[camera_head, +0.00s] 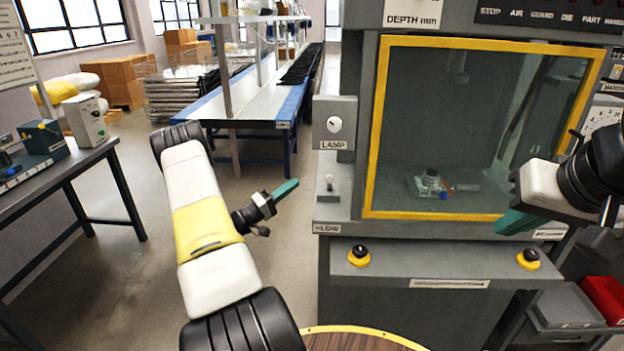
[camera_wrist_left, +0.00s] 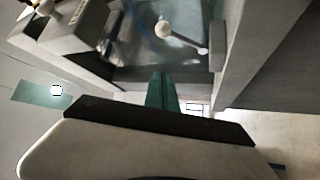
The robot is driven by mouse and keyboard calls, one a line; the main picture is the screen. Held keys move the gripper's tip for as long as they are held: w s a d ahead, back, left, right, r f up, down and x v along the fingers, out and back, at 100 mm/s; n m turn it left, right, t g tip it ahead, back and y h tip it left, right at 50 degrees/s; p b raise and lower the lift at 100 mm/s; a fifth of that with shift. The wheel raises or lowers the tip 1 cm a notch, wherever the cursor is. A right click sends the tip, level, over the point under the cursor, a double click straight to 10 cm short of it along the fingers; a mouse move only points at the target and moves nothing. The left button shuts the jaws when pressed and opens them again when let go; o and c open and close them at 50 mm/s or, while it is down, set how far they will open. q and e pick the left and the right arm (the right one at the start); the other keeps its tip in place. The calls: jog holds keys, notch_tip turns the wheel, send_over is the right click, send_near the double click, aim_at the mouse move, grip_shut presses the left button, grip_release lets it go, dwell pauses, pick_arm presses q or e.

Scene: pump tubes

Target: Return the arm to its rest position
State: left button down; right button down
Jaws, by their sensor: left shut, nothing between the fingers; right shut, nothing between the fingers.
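My left arm comes in from the left and bends in front of the aisle. Its gripper (camera_head: 287,189) has teal fingers, shut and empty, in free air left of the grey machine (camera_head: 335,270). The same shut fingers show in the left wrist view (camera_wrist_left: 161,92), with grey machine surfaces beyond. My right gripper (camera_head: 512,222) is at the right of the head view, its teal fingers shut in front of the machine's lower window edge. Part of the right gripper is hidden by its own wrist.
The machine has a yellow-framed window (camera_head: 373,130), a lamp switch box (camera_head: 334,124) and two black-and-yellow buttons (camera_head: 359,256) on its front ledge. A red bin (camera_head: 605,297) stands at lower right. A dark bench (camera_head: 60,175) stands at left. Open floor lies between bench and machine.

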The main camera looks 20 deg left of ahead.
pick_arm(q)
jog(key=shift+d+r, duration=0.1)
jog(key=s+d+r+m+g+h, duration=0.1)
jog(key=s+d+r+m+g, duration=0.2)
jog(key=s+d+r+g, duration=0.55)
jog(key=s+d+r+m+g+h, duration=0.15)
jog(key=d+r+m+g, duration=0.35)
jog(key=d, duration=0.8)
jog(key=s+d+r+g+y, duration=0.2)
jog(key=s+r+y, duration=0.15)
jog(key=s, duration=0.45)
jog(key=s+d+r+g+y, duration=0.1)
jog(key=s+r+y, duration=0.1)
jog(key=s+y, duration=0.45)
jog(key=s+a+r+t+y, duration=0.2)
jog(key=s+a+r+t, duration=0.1)
jog(key=s, duration=0.4)
jog(key=shift+a+n+t+y, duration=0.35)
jog(key=shift+a+t, duration=0.25)
jog(key=shift+t, duration=0.15)
